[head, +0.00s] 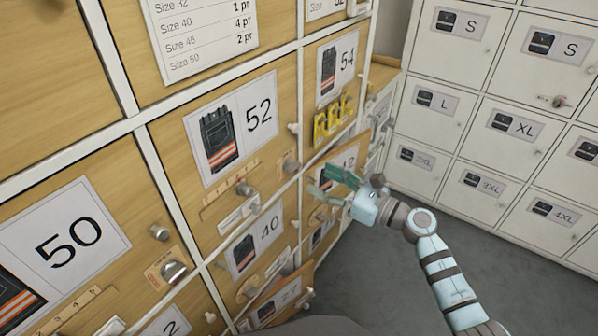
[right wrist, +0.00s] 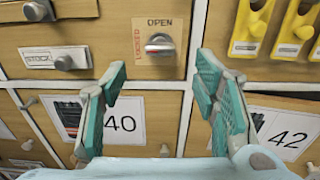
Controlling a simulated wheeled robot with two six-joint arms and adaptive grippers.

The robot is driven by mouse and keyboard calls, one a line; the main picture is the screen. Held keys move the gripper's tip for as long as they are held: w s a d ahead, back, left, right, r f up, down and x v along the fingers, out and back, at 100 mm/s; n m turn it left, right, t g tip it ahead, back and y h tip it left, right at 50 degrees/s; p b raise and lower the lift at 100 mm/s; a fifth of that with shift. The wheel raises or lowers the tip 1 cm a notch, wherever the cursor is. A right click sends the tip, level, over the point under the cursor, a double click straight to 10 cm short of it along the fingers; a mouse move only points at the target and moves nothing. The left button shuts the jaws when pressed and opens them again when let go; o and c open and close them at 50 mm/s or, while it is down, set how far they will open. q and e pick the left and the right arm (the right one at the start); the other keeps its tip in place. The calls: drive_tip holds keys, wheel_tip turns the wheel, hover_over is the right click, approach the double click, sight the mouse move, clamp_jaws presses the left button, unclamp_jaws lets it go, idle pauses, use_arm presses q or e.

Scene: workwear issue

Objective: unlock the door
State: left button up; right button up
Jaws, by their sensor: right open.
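My right gripper (head: 336,183) is open and empty in front of the wooden locker doors in the head view. In the right wrist view its two teal fingers (right wrist: 160,78) stand wide apart. A round lock knob (right wrist: 160,45) shows just beyond and between the fingertips, apart from them. It sits on a plate (right wrist: 151,23) marked OPEN along the top and LOCKED up the left side. Its grip lies roughly level. The plate is on the door above the one marked 40 (right wrist: 122,123); in the head view that is the door marked 52 (head: 260,112). My left gripper is out of view.
Yellow holders (head: 332,117) hang on the door marked 54, right of the lock. A grey STOCK slider (right wrist: 55,60) is left of the lock. Door 42 (right wrist: 289,135) is at lower right. White lockers (head: 480,120) stand opposite. Grey floor lies below.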

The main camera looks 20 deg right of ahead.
sight(297, 169)
drive_tip(key=b+x, duration=0.1)
drive_tip(key=x, duration=0.6)
drive_tip(key=shift+w+a+f, duration=0.1)
drive_tip(key=shift+w+a, duration=0.15)
drive_tip(key=shift+w, duration=0.05)
drive_tip(key=shift+c, duration=0.2)
drive_tip(key=c, duration=1.1)
